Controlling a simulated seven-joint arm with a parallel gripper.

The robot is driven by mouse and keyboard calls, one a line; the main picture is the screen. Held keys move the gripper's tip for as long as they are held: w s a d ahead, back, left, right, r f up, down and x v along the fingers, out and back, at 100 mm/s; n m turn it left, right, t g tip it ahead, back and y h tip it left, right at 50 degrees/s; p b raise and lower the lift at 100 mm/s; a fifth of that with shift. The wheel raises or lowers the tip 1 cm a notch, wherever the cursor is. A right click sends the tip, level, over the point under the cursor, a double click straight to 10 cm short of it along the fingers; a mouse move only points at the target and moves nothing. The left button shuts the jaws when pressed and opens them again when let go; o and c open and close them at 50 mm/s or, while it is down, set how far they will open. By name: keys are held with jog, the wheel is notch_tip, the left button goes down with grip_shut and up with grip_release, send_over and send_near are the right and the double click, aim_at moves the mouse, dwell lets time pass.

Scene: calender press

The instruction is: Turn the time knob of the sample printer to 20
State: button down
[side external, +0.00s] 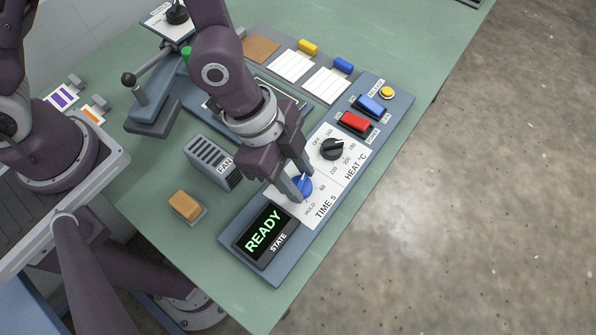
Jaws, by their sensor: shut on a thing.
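The sample printer's control panel (330,228) is a blue-grey strip along the table's right edge. The blue time knob (304,184) sits on a white dial plate marked TIME S, where HOLD and 60 can be read. My gripper (297,189) is over this plate with its fingers down, shut on the time knob. The fingers hide part of the dial and its other numbers, so I cannot tell the knob's setting. The state display (264,231) reads READY in green.
Beside the time dial is the black heat knob (332,148). Beyond it are a red rocker (355,123), a blue rocker (370,105) and a yellow button (387,92). The grey FAN box (212,160) and an orange block (186,205) stand left of the panel.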

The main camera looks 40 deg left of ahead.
jog(key=n+t, duration=0.1)
jog(key=n, duration=0.2)
jog(key=n+t+y, duration=0.1)
jog(key=n, duration=0.3)
jog(key=shift+s+d+y, duration=0.15)
jog(key=shift+s+y, duration=0.05)
jog(key=shift+y, duration=0.1)
jog(key=n+t+y, duration=0.1)
jog(key=n, duration=0.2)
jog(key=shift+n, duration=0.4)
jog(key=shift+d+n+y, duration=0.15)
jog(key=shift+n+y, duration=0.75)
jog(key=shift+n, duration=1)
jog(key=c, duration=0.9)
grip_release()
jog(key=v, duration=0.7)
